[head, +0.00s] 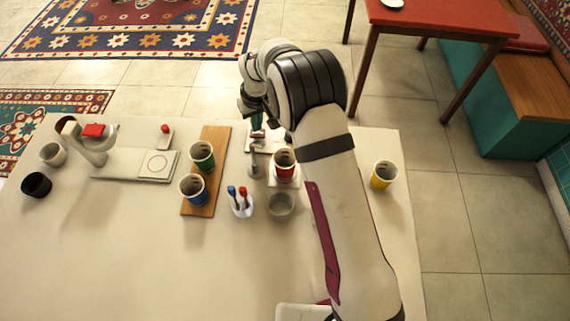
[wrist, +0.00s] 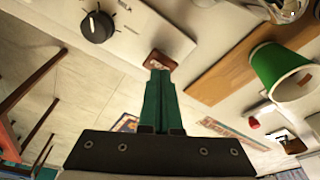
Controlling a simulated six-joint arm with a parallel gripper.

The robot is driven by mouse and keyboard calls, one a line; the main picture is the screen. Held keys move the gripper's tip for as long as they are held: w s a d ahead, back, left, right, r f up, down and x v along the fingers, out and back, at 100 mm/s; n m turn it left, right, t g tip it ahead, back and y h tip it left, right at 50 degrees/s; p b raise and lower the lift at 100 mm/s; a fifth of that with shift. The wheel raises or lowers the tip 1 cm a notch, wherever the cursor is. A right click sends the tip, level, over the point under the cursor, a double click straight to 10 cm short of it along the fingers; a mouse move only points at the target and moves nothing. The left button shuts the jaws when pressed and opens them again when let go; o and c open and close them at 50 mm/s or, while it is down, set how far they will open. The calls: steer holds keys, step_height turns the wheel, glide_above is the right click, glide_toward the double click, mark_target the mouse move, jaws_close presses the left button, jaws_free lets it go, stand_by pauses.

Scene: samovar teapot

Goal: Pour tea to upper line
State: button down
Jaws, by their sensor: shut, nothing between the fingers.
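My gripper (head: 257,130) points down over the back middle of the table, left of my arm. In the wrist view its green fingers (wrist: 158,78) are together with nothing between them. Their tips overlap a small brown-red piece (wrist: 160,60) on a white panel (wrist: 130,35) with a black knob (wrist: 97,27); I cannot tell whether they touch it. A red cup (head: 284,165) stands on a pale base, partly beside my arm. A green cup (head: 203,157) and a blue cup (head: 192,188) stand on a wooden board (head: 213,140). No line or tea level is readable.
A yellow cup (head: 383,175) stands at the right. A clear grey cup (head: 280,206) and a holder with blue and red sticks (head: 241,203) stand in front of the red cup. A white device (head: 130,161) is at the left, near a black cup (head: 36,185). The front left is clear.

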steer(key=shift+x, duration=1)
steer(key=shift+s+d, duration=0.1)
steer(key=shift+s, duration=0.1)
stand_by(6.8)
